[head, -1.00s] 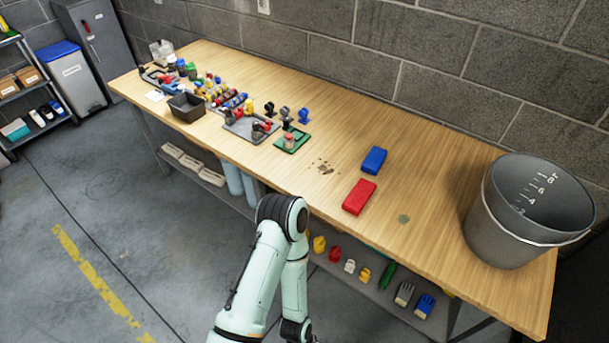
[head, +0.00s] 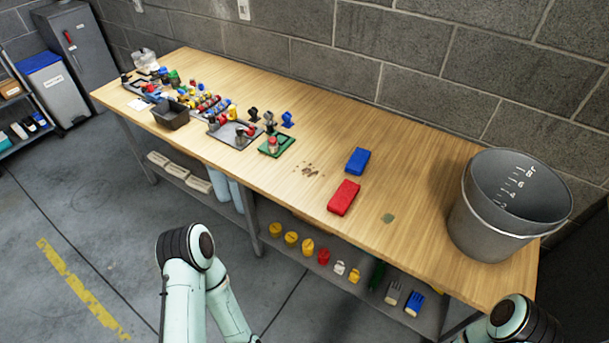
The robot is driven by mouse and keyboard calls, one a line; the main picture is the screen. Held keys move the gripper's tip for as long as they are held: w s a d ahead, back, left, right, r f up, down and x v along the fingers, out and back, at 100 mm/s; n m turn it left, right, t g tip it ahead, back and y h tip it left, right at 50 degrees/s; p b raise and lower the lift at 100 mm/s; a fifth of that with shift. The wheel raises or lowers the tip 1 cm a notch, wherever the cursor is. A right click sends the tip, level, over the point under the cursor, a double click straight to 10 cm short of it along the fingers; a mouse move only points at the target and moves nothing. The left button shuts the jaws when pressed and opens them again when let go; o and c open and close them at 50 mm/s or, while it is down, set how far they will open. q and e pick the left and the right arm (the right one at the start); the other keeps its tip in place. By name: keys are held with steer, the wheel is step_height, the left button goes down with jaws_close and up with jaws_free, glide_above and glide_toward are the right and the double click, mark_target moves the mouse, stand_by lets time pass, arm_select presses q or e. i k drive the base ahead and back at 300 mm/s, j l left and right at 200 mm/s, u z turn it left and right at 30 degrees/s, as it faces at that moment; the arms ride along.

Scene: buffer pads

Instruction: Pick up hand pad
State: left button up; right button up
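A red block-shaped pad (head: 343,197) lies flat on the wooden workbench (head: 300,205), right of its middle. A blue pad (head: 358,160) of similar shape lies just behind it, apart from it. I cannot tell from the picture which one is the hand pad. My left arm shows at the lower left, in front of the bench, and part of my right arm shows at the bottom right corner. Both grippers are out of the picture. Nothing touches either pad.
A large grey bucket (head: 508,205) stands at the bench's right end. Trays and a green pad (head: 277,145) with small colourful parts fill the left half. A dark stain (head: 308,171) and a small greenish patch (head: 388,218) mark the top. Gloves (head: 414,303) lie on the lower shelf.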

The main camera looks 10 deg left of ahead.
mark_target(341, 200)
steer(key=i+j, duration=0.1)
steer(key=j, duration=0.15)
steer(key=i+j, duration=0.15)
steer(key=i+j+z, duration=0.15)
steer(key=j+z, duration=0.55)
steer(key=z, duration=0.15)
steer(key=i, duration=0.05)
